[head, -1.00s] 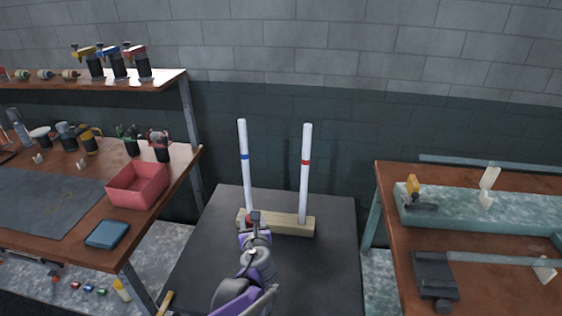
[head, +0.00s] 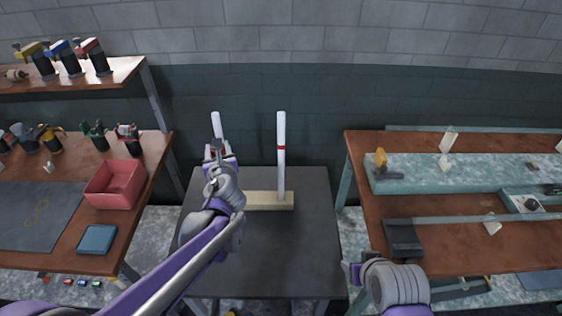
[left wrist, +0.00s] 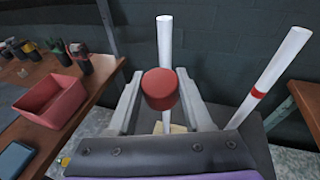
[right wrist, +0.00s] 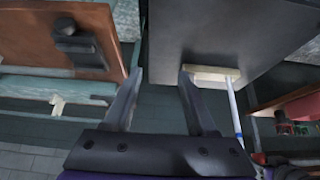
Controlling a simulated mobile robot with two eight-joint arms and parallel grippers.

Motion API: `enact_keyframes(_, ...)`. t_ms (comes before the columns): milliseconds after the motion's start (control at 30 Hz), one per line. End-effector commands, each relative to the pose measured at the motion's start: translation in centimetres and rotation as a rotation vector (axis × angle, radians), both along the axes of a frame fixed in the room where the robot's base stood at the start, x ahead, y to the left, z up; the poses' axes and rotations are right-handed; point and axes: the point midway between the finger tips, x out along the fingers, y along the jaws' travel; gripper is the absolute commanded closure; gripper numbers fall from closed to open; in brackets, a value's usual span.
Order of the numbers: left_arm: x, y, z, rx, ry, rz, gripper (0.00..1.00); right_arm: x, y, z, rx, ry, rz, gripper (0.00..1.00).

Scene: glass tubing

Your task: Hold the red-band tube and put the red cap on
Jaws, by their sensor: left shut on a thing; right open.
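The red-band tube (head: 281,160) stands upright at the right end of a pale wooden block (head: 270,200). It also shows at the right of the left wrist view (left wrist: 268,80). My left gripper (head: 217,152) is shut on the red cap (left wrist: 160,88), held up left of the red-band tube and apart from it. A second white tube (left wrist: 165,40) stands behind the cap; its band is hidden. My right gripper (right wrist: 160,75) is open and empty, low at the right front of the stand in the head view.
The block rests on a dark stand (head: 270,255). A left bench holds a red box (head: 115,185) and a blue box (head: 97,239). A right bench (head: 440,246) carries a stone-like slab (head: 460,174) and a dark clamp-like piece (head: 403,240).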

Motion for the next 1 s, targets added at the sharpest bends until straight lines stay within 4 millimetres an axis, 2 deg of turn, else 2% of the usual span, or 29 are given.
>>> enact_keyframes(133, -0.6, 0.0, -1.4, 0.000, 0.015, 0.000, 1.00, 1.5, 0.8, 0.3, 0.008, -0.039, 0.027, 0.33)
enact_keyframes(233, -1.3, 0.0, -3.4, 0.000, 0.033, 0.000, 1.00, 4.1, 1.9, 0.6, 0.019, -0.105, 0.064, 0.33)
enact_keyframes(400, -2.7, 0.0, -7.5, 0.000, 0.064, 0.001, 1.00, 10.7, 4.9, 1.4, 0.045, -0.281, 0.139, 0.33)
enact_keyframes(700, -4.1, 0.0, -13.1, 0.000, 0.095, 0.000, 1.00, 22.4, 10.5, 2.1, 0.085, -0.624, 0.208, 0.33)
enact_keyframes(900, -4.7, 0.0, -15.8, 0.000, 0.108, 0.001, 1.00, 28.2, 13.7, 1.8, 0.097, -0.833, 0.206, 0.33)
enact_keyframes(1000, -4.8, 0.0, -16.7, 0.000, 0.111, 0.001, 1.00, 30.0, 14.8, 1.6, 0.099, -0.910, 0.196, 0.33)
